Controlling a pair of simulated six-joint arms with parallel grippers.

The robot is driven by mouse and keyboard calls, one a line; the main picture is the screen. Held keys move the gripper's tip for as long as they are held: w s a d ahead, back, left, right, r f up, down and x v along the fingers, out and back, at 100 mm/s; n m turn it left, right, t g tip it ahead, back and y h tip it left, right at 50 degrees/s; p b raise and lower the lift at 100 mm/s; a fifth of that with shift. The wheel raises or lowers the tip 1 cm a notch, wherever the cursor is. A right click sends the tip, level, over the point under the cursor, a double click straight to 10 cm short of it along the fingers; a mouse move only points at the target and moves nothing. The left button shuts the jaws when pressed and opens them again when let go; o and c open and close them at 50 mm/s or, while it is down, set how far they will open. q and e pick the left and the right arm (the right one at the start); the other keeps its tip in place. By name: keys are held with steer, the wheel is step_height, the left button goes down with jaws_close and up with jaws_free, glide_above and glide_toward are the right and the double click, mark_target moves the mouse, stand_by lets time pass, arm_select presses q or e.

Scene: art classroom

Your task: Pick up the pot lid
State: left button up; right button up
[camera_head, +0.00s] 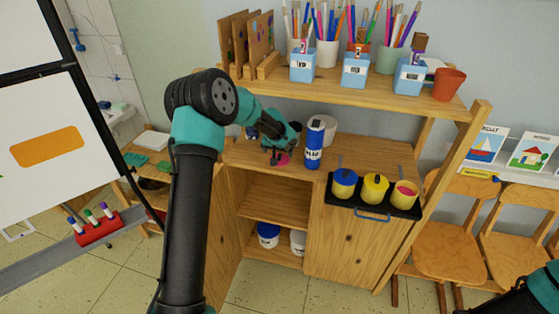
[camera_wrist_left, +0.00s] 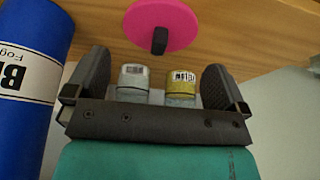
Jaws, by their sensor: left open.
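The pink round pot lid (camera_head: 284,159) lies on the wooden cabinet top, left of the blue bottle. In the left wrist view the lid (camera_wrist_left: 180,24) shows its black knob, just ahead of my fingers. My left gripper (camera_head: 277,155) is open and empty, close over the lid; the arm partly hides that spot. In the wrist view the left gripper (camera_wrist_left: 157,74) has its two dark fingers wide apart, with the knob roughly in line with the gap. An open pot with pink inside (camera_head: 405,194) stands on the black tray. My right gripper is out of view.
The blue bottle (camera_head: 314,143) stands upright close to the right of the left gripper, with a white cylinder behind it. The black tray (camera_head: 372,209) also holds blue-topped and yellow-topped pots. A shelf (camera_head: 345,88) with brush holders overhangs the cabinet top.

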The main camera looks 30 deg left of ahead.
mark_target(279, 155)
arm_select(q)
steer(key=shift+x, duration=2.35)
steer(key=shift+c, duration=0.3)
steer(key=shift+d, duration=0.1)
steer(key=c, duration=0.6)
steer(key=shift+o, duration=0.2)
steer(key=shift+r, duration=0.1)
steer(key=shift+r, duration=1.7)
steer(key=s+d+r, duration=0.1)
steer(key=s+d, duration=0.7)
steer(key=s, duration=0.5)
steer(key=shift+s+r, duration=0.2)
steer(key=shift+s, duration=0.1)
steer(key=shift+d, duration=0.15)
